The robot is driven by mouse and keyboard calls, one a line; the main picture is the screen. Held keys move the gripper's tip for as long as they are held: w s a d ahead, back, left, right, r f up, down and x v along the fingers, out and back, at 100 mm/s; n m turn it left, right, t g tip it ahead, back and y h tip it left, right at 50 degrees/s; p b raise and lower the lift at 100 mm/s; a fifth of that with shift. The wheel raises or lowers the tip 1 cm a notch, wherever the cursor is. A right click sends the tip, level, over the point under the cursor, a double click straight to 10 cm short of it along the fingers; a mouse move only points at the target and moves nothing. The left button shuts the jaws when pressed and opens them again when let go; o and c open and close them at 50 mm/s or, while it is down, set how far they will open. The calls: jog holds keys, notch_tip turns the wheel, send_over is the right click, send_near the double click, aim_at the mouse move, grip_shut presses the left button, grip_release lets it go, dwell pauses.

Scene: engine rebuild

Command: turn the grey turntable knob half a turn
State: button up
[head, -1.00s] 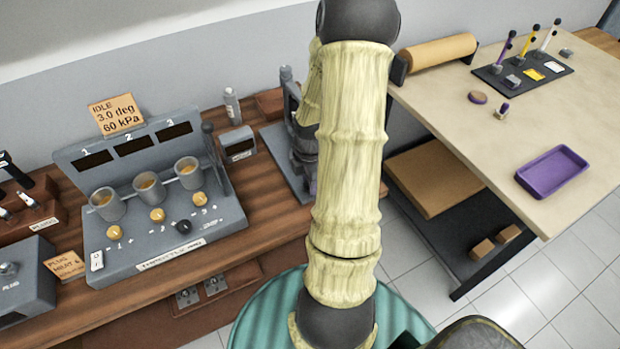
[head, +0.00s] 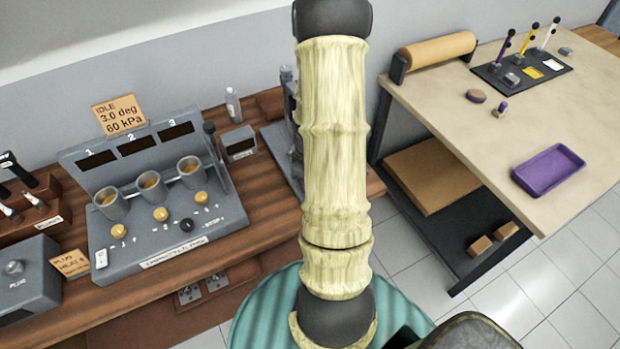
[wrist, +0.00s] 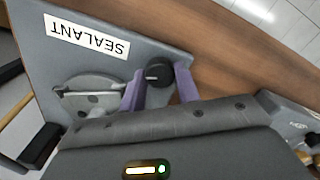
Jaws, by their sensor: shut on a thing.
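In the wrist view a round dark grey knob (wrist: 158,72) with a white mark sits at the edge of a grey base plate (wrist: 60,65) labelled SEALANT. My gripper (wrist: 160,86) has its two purple fingers on either side of the knob and is shut on it. A light grey rounded metal part (wrist: 92,98) is on the plate beside the fingers, partly hidden by my gripper's body. In the head view my arm hides the knob and gripper; only part of the sealant station shows behind it.
A throttle console (head: 140,245) with cups and yellow knobs stands left on the wooden bench (head: 262,205). A small grey box (head: 239,143) and a bottle (head: 232,105) are near the sealant station. A beige table (head: 450,120) with a purple tray (head: 549,170) stands right.

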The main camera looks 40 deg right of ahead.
jog(key=m, duration=0.7)
jog(key=shift+w, duration=0.1)
jog(key=m, duration=0.6)
jog(key=shift+d+r+m, duration=0.1)
jog(key=shift+m, duration=0.3)
jog(key=m, duration=0.8)
jog(key=shift+m+p, duration=0.3)
jog(key=o, duration=1)
